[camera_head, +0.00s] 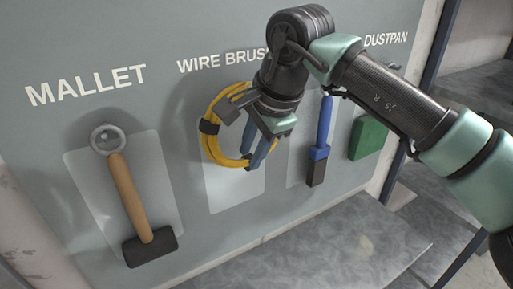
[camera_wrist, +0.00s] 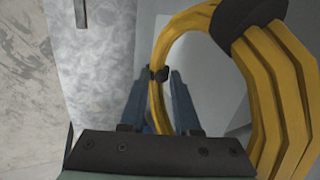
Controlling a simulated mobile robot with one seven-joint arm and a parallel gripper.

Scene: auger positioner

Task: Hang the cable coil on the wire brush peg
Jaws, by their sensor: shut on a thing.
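The yellow cable coil (camera_head: 211,145) with black ties is in front of the pale panel under the "WIRE BRUSH" label (camera_head: 221,61), whose end is hidden by my arm. My gripper (camera_head: 260,158) is shut on the coil's right side, and the loop hangs roughly upright to its left. In the wrist view the coil (camera_wrist: 285,95) fills the right side, and one strand passes between the blue fingers of my gripper (camera_wrist: 158,95). The wire brush peg is not visible behind the coil and gripper, so I cannot tell whether the coil touches it.
A mallet (camera_head: 131,195) hangs at left on the grey board (camera_head: 60,130). A blue-handled brush (camera_head: 323,140) hangs close to the right of my gripper, with a green dustpan (camera_head: 368,138) beyond it. A grey bench surface (camera_head: 330,250) lies below.

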